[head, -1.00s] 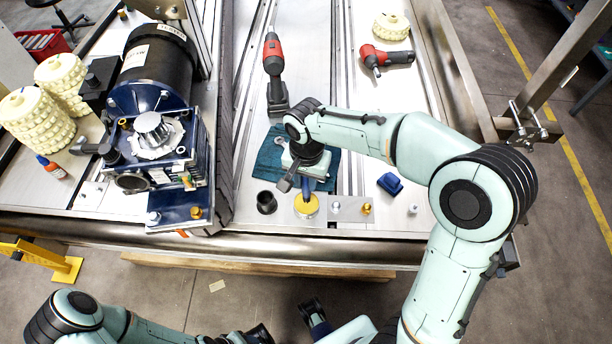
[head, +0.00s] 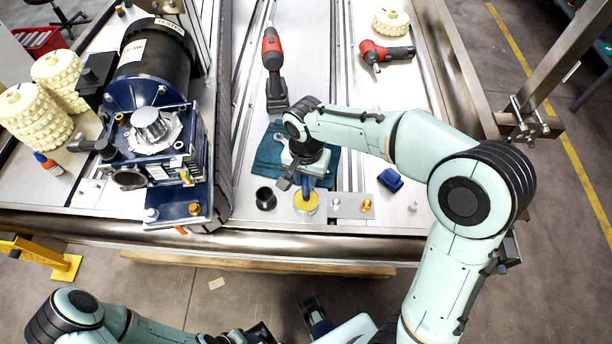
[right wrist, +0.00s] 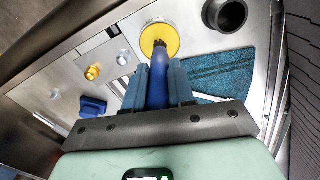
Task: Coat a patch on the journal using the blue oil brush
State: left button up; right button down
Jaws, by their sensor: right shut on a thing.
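My right gripper (head: 307,180) is shut on the blue oil brush (right wrist: 159,84), which also shows in the head view (head: 306,188). The brush points down, its dark bristles at the yellow round dish (head: 306,205). In the right wrist view the bristle tip overlaps the dish (right wrist: 172,42); I cannot tell how deep it sits. The journal appears to be the shiny metal cylinder (head: 148,124) on top of the dark blue machine (head: 196,160), left of my right gripper. Part of my left arm shows at the bottom left; its fingers are too unclear to read.
A black cup (head: 266,198) stands left of the dish. A teal cloth (head: 266,158) lies behind. Brass and steel fittings (head: 366,205) and a blue block (head: 391,179) lie to the right. A red driver (head: 273,60) and another red tool (head: 372,55) lie farther back.

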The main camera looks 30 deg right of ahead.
pick_arm(q)
jog(key=shift+s+f, duration=0.1)
jog(key=shift+f, duration=0.15)
pick_arm(e)
jog(key=shift+f, duration=0.55)
dwell(0.8)
pick_arm(q)
jog(key=shift+r, duration=0.1)
pick_arm(e)
jog(key=shift+r, duration=0.15)
jog(key=shift+r+p, duration=2.45)
jog(key=shift+r, duration=1.05)
pick_arm(q)
jog(key=r, duration=0.1)
jog(key=w+r, duration=0.1)
jog(key=r, duration=0.1)
jog(key=w+r, duration=0.1)
jog(key=r, duration=0.1)
jog(key=shift+r, duration=0.2)
pick_arm(e)
jog(key=shift+f, duration=0.1)
